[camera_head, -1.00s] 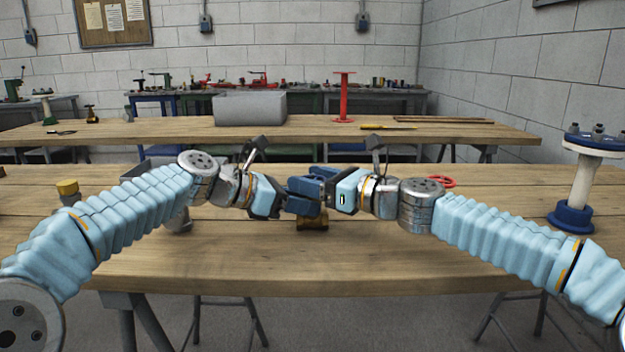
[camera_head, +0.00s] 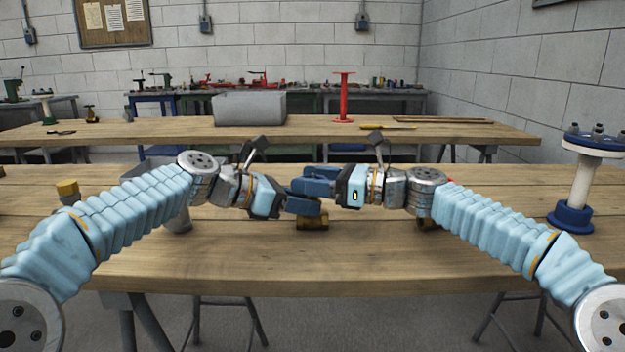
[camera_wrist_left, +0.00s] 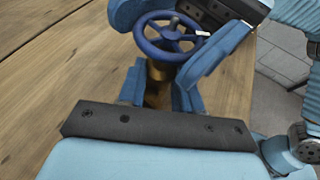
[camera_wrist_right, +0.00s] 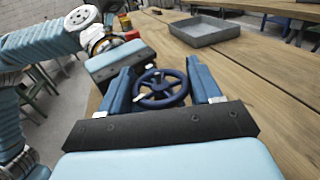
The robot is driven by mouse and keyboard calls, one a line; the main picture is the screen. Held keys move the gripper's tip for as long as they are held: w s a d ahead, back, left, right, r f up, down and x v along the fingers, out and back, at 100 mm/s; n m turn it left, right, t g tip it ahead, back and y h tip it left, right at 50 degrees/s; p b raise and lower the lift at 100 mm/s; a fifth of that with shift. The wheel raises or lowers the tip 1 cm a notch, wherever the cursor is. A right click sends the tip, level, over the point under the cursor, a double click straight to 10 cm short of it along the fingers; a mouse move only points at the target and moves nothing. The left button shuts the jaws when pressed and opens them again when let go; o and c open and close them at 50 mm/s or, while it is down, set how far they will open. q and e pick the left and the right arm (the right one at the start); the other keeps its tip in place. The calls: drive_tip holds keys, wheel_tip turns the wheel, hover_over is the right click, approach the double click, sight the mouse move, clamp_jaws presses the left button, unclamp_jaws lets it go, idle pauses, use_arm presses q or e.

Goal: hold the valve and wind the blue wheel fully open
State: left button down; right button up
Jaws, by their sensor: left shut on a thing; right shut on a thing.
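The valve has a brass body (camera_head: 312,222) standing on the near workbench, mostly hidden by my grippers. Its body (camera_wrist_left: 158,72) shows in the left wrist view below the blue wheel (camera_wrist_left: 160,45). My left gripper (camera_head: 303,207) is shut on the brass body, below the wheel. My right gripper (camera_head: 312,184) comes in from the right, above the left one, and is shut on the blue wheel. In the right wrist view the spoked wheel (camera_wrist_right: 160,72) sits between the two blue fingers. In the head view the wheel is hidden by the fingers.
The near workbench (camera_head: 240,265) is clear in front of the valve. A grey tray (camera_wrist_right: 205,36) lies behind, and a brass part shows under my right arm.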

drive_tip(key=o, duration=0.8)
drive_tip(key=shift+c, duration=0.2)
drive_tip(key=v, duration=0.7)
drive_tip(key=shift+d, duration=0.3)
